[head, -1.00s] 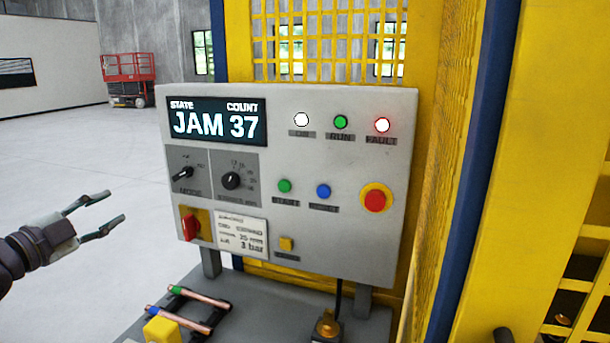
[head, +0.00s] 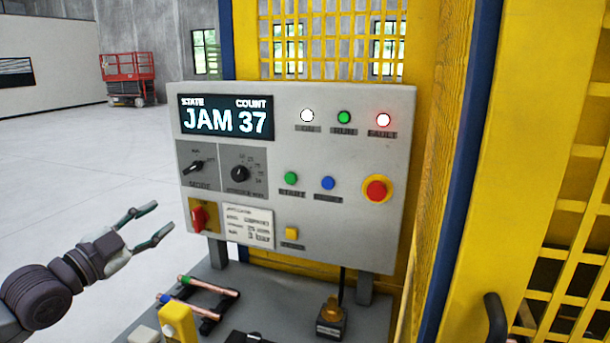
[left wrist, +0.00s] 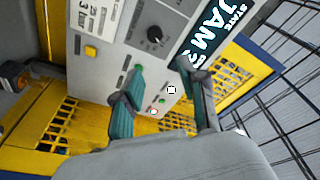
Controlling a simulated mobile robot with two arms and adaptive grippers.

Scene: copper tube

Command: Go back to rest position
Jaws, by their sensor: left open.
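My left gripper (head: 150,224) is open and empty in the head view, at the left of the grey control panel (head: 330,220) and apart from it. In the left wrist view its two fingers (left wrist: 165,92) stand apart with the panel behind them. The panel's display (head: 226,118) reads JAM 37. The fault lamp (head: 383,119) glows white with a red rim. My right gripper is not in view.
Copper tubes (head: 208,285) lie on a black rack on the grey bench below the panel. A yellow block (head: 176,322) is beside them. A yellow guard frame (head: 500,130) stands at the right. Open floor (head: 80,180) lies at the left.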

